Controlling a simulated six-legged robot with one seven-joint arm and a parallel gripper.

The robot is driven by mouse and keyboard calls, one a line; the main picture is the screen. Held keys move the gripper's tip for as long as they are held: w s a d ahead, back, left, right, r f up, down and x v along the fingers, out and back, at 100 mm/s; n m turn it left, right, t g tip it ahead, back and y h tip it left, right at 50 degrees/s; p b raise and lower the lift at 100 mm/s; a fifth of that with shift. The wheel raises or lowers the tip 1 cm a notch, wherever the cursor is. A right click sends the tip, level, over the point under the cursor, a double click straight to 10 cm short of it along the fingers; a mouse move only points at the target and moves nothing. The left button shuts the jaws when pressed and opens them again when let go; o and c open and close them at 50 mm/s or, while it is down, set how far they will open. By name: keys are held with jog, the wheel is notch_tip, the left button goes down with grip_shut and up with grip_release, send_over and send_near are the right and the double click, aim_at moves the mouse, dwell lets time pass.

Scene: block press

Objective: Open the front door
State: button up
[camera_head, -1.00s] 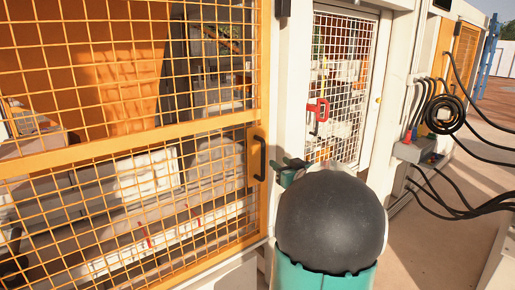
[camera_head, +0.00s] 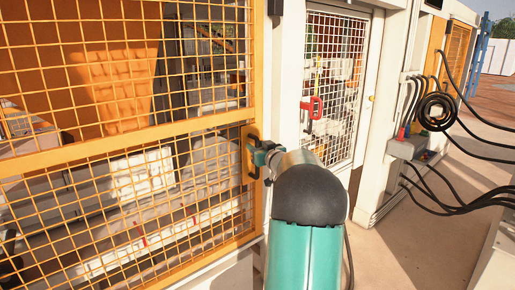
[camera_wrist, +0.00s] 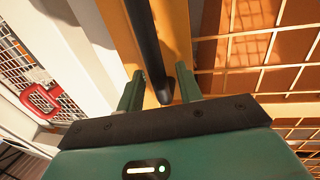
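The front door (camera_head: 92,150) is an orange frame with wire mesh, and it looks closed. Its black vertical handle (camera_head: 249,150) is on the right upright of the frame. My green gripper (camera_head: 257,158) is at this handle and hides part of it. In the wrist view, the handle (camera_wrist: 148,45) runs down between the two fingers of my gripper (camera_wrist: 162,88). The fingers are apart, with visible room around the bar, so I do not see them clamped on it.
A white mesh panel (camera_head: 337,90) with a red handle (camera_head: 311,104) stands right of the door, past a white post. Farther right are black coiled cables (camera_head: 438,111) and a grey connector box (camera_head: 408,147). The floor on the right is partly clear.

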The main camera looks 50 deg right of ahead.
jog(key=shift+w, duration=0.15)
grip_shut()
